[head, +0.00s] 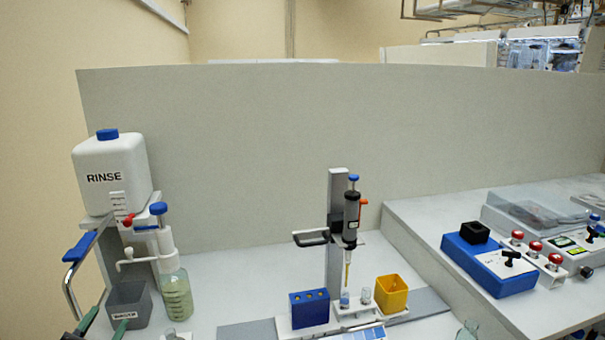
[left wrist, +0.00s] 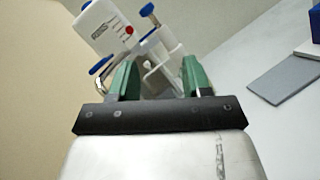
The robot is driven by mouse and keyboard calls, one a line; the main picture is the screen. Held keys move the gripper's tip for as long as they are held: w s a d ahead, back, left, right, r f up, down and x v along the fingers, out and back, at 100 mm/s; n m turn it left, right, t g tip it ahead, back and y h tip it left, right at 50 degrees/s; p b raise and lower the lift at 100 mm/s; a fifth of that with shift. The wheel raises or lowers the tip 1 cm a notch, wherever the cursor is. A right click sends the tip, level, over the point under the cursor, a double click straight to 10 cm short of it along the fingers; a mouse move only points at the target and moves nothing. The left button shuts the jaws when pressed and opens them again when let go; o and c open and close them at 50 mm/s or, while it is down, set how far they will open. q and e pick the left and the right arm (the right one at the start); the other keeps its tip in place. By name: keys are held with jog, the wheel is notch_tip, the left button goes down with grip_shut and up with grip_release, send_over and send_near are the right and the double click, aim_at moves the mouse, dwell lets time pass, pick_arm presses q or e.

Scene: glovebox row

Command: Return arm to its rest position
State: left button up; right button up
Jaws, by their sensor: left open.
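My left gripper (head: 104,325) shows at the bottom left corner of the head view, with its two green fingertips apart. It is just in front of the grey waste cup (head: 128,305), below the rinse bottle (head: 108,175). In the left wrist view my left gripper (left wrist: 158,77) is open with nothing between its fingers. The rinse station (left wrist: 160,55) shows beyond the fingers, tilted in that view. Most of my left arm is out of the head view. My right gripper does not show.
A glass bottle with a blue-topped pump (head: 177,295) stands right of the waste cup. A pipette (head: 351,215) hangs on a grey stand, with a blue rack (head: 309,309) and yellow bin (head: 391,293) beside it. A blue box (head: 490,265) sits on the raised right bench.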

pick_arm(q)
jog(key=s+d+f+m+g+h, duration=0.2)
jog(key=s+d+f+m+g, duration=0.4)
jog(key=m, duration=0.3)
jog(key=s+d+f+m+g+h, duration=0.2)
jog(key=s+d+f+m+g, duration=0.2)
jog(key=d+f+m, duration=0.35)
jog(key=s+d+f+m+g+y, duration=0.1)
jog(key=s+f+m+g+y, duration=0.2)
jog(key=s+m, duration=0.45)
jog(key=s+f+m+g+y, duration=0.2)
jog(key=s+m+g+y, duration=0.15)
jog(key=s+m, duration=0.35)
notch_tip(320, 180, down, 25)
jog(key=s+g, duration=0.2)
jog(key=s+a+f+g, duration=0.1)
jog(key=s+a+f, duration=0.1)
jog(key=s+f, duration=1.4)
jog(key=shift+s+a+f, duration=0.15)
jog(key=shift+a+f, duration=0.2)
jog(key=shift+f, duration=0.15)
